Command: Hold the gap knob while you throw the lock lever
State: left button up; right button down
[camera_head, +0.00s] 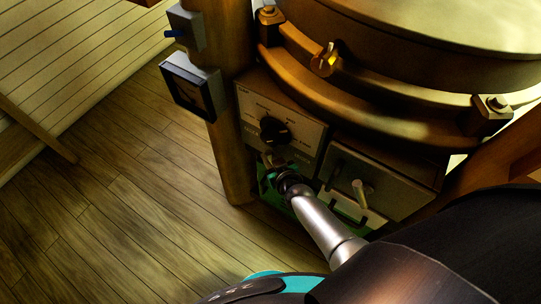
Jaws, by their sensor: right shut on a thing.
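The gap knob (273,131) is a dark round knob on a pale panel with dial marks, low on the mill's front. My right gripper (272,157) reaches up to it from below and is shut on it; the fingertips are small and dark, so the exact contact is hard to see. To the right, on a separate panel (336,160), a short pale lever (361,192) sticks out; it looks like the lock lever, and no gripper is at it. My left gripper is not in view.
The round mill casing (420,25) with its brass clamp ring (360,98) overhangs the panels. A wooden post (232,150) stands left of the knob panel, with a dark box (190,87) on it. The plank floor (120,220) at left is clear.

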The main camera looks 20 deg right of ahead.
jog(key=c, duration=1)
grip_release()
jog(key=shift+w+d+r, duration=0.1)
jog(key=shift+s, duration=0.2)
jog(key=shift+s+r, duration=0.15)
jog(key=shift+s, duration=0.1)
jog(key=p+v, duration=0.5)
jog(key=v, duration=0.9)
jog(key=shift+s+r, duration=0.15)
